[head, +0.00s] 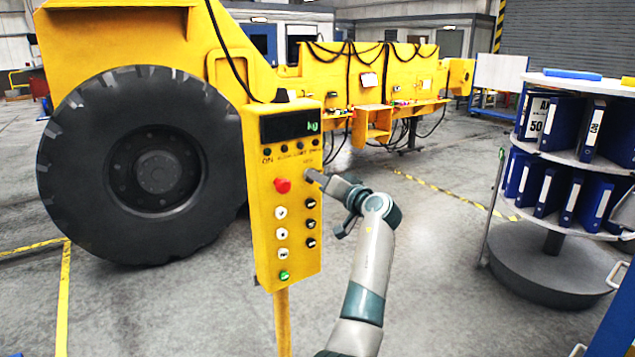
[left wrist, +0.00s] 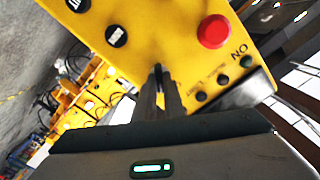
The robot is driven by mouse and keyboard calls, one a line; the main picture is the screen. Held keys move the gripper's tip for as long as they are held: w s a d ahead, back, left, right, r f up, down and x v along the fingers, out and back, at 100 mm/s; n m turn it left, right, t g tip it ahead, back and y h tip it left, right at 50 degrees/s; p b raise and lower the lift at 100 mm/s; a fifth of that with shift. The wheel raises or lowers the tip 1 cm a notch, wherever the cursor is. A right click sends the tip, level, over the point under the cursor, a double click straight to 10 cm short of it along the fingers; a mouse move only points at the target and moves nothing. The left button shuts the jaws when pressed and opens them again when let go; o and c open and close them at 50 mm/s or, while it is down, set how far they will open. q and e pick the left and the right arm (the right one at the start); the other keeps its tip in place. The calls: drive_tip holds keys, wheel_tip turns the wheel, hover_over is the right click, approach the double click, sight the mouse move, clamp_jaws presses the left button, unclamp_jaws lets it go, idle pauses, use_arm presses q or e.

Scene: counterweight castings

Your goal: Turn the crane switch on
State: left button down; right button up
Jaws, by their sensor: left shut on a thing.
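The yellow crane control box (head: 287,200) stands on a yellow post in the middle of the head view. It has a dark kg display, a red button (head: 282,186), and several black, white and green buttons. My left gripper (head: 311,176) is at the right side of the box's front, level with the red button. In the left wrist view its fingers (left wrist: 158,75) are shut on a small dark switch at the yellow panel. The fingers hide most of the switch, so its position cannot be read. The red button also shows there (left wrist: 213,31), near the "ON" lettering. My right gripper is not in view.
A large yellow machine with a black tyre (head: 140,165) stands behind and left of the box. A round shelf rack (head: 560,140) with blue binders stands at the right. Grey floor with yellow tape lies open between them.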

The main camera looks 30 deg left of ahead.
use_arm(q)
drive_tip(key=shift+m+p, duration=1.7)
drive_tip(key=shift+m, duration=3.6)
drive_tip(key=c, duration=1.9)
unclamp_jaws()
drive_tip(key=shift+w, duration=0.1)
drive_tip(key=shift+o, duration=0.2)
drive_tip(key=shift+f, duration=0.15)
